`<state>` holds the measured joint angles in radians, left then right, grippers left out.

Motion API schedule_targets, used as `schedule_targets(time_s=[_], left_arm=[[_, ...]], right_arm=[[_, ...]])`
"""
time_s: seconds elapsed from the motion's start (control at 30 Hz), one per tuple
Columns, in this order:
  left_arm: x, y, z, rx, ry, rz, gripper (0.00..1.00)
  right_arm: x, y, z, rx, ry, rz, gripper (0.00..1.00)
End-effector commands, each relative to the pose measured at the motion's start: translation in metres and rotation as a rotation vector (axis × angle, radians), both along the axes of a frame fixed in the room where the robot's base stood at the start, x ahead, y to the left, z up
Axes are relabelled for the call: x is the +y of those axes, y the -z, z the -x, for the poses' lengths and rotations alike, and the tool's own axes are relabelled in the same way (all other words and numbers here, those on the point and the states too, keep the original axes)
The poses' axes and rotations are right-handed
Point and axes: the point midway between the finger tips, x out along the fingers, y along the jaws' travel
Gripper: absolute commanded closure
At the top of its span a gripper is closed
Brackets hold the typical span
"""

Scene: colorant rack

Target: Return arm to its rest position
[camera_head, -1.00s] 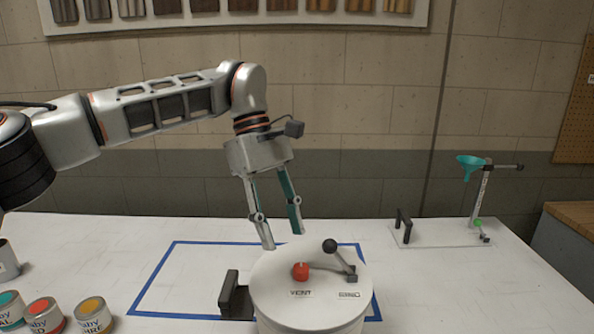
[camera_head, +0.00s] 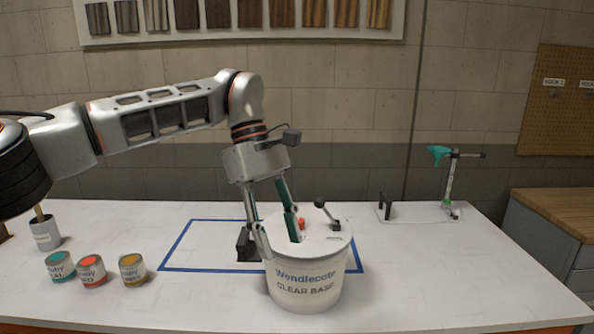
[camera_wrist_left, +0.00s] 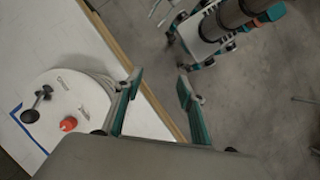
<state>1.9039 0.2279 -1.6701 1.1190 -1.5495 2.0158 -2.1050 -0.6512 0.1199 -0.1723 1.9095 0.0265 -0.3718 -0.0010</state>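My left gripper (camera_head: 282,248) hangs pointing down, in front of the white paint bucket (camera_head: 305,288) in the head view, and overlaps part of its lid. In the left wrist view the gripper (camera_wrist_left: 160,84) is open and empty, with its fingers apart beyond the table edge. The bucket (camera_wrist_left: 58,85) stands off to the left there, clear of the fingers. Its lid carries a red vent cap (camera_head: 301,223) and a lever with a black knob (camera_head: 320,203). My left arm is raised and stretched across the table.
Teal, red and yellow cans (camera_head: 60,266) (camera_head: 92,271) (camera_head: 132,268) stand left on the white table (camera_head: 420,280). A grey cup (camera_head: 45,233) is behind them. Blue tape (camera_head: 190,268) frames a rectangle. A funnel stand (camera_head: 449,185) is at the back right. The right front is bare.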

Motion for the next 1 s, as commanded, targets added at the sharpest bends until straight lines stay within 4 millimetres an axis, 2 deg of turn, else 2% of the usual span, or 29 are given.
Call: schedule_targets(time_s=[0.07, 0.1, 0.27, 0.4, 0.57, 0.7, 0.8, 0.9, 1.0], left_arm=[[-0.002, 0.004, 0.001, 0.008, 0.001, 0.005, 0.61], [-0.012, 0.016, 0.007, 0.035, 0.002, 0.033, 0.61], [-0.047, 0.045, 0.025, 0.123, -0.012, 0.136, 0.61], [-0.082, 0.067, 0.047, 0.226, -0.044, 0.245, 0.61], [-0.130, 0.086, 0.080, 0.404, -0.121, 0.411, 0.61], [-0.168, 0.088, 0.104, 0.609, -0.241, 0.571, 0.61], [-0.188, 0.083, 0.114, 0.770, -0.345, 0.677, 0.61], [-0.200, 0.075, 0.116, 0.942, -0.465, 0.771, 0.61], [-0.205, 0.068, 0.109, 1.126, -0.596, 0.856, 0.61]], right_arm=[[0.000, 0.000, 0.000, 0.000, 0.000, 0.000, 0.60], [0.000, 0.000, 0.001, 0.001, 0.000, 0.000, 0.60], [0.000, 0.003, 0.007, 0.010, 0.000, 0.000, 0.60], [0.000, 0.000, 0.000, 0.000, 0.000, 0.000, 0.60], [-0.001, -0.003, -0.004, -0.009, 0.001, 0.000, 0.60], [-0.001, 0.000, 0.001, 0.000, 0.001, 0.001, 0.60], [-0.001, 0.000, 0.001, 0.001, 0.001, 0.001, 0.60], [-0.001, 0.000, 0.001, 0.001, 0.001, 0.001, 0.60], [-0.001, 0.001, 0.001, 0.002, 0.000, 0.001, 0.60]])
